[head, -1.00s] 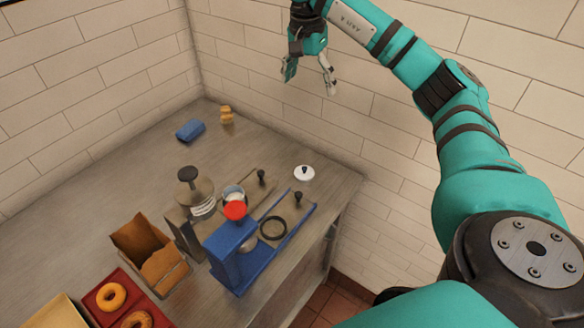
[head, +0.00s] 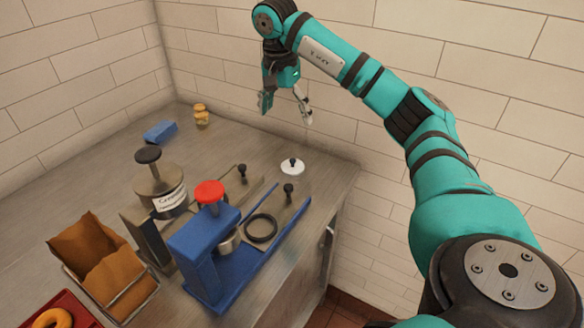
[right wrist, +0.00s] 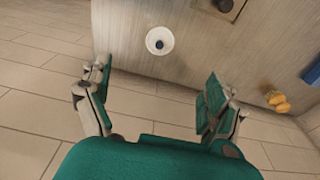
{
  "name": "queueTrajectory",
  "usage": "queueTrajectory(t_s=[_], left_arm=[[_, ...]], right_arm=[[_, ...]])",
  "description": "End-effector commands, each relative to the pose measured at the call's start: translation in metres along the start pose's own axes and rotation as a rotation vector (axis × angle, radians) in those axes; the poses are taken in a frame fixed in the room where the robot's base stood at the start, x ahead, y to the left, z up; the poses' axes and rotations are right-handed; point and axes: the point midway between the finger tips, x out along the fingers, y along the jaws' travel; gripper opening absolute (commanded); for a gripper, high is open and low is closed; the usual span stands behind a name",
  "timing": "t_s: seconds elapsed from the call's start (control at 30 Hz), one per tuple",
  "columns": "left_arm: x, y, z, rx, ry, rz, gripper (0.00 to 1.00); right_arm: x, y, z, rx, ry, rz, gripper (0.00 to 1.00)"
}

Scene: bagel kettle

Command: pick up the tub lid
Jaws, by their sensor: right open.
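The tub lid (head: 292,166) is a small white disc with a dark knob. It lies flat on the metal counter near the right edge, behind the blue press. In the right wrist view the lid (right wrist: 160,41) is above the middle, beyond the fingers and apart from them. My right gripper (head: 287,108) is open and empty, in the air above and behind the lid, near the back wall. It also shows in the right wrist view (right wrist: 152,100), with its fingers spread wide. My left gripper is not in view.
A blue press (head: 205,260) with a red knob and a labelled canister (head: 163,190) stand left of the lid. Black-knobbed pieces (head: 288,192) stand close to it. A blue block (head: 160,131) and tan items (head: 201,115) sit at the back. The counter around the lid is mostly clear.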

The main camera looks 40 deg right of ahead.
Motion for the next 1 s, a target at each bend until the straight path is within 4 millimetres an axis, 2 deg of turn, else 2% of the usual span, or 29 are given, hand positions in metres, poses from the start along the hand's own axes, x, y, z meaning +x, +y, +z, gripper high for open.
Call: queueTrajectory(t_s=[0.23,0.5,0.83,1.0], left_arm=[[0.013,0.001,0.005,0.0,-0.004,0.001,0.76],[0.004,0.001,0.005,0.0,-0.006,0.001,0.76],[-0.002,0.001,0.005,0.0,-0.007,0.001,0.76],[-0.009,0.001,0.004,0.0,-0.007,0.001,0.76]], right_arm=[[0.049,0.001,0.002,-0.002,-0.004,0.007,0.91],[0.1,0.001,0.0,-0.001,-0.001,0.005,0.91],[0.128,0.001,-0.002,-0.001,-0.002,0.004,0.91],[0.154,0.001,-0.006,-0.001,-0.003,0.005,0.91]])
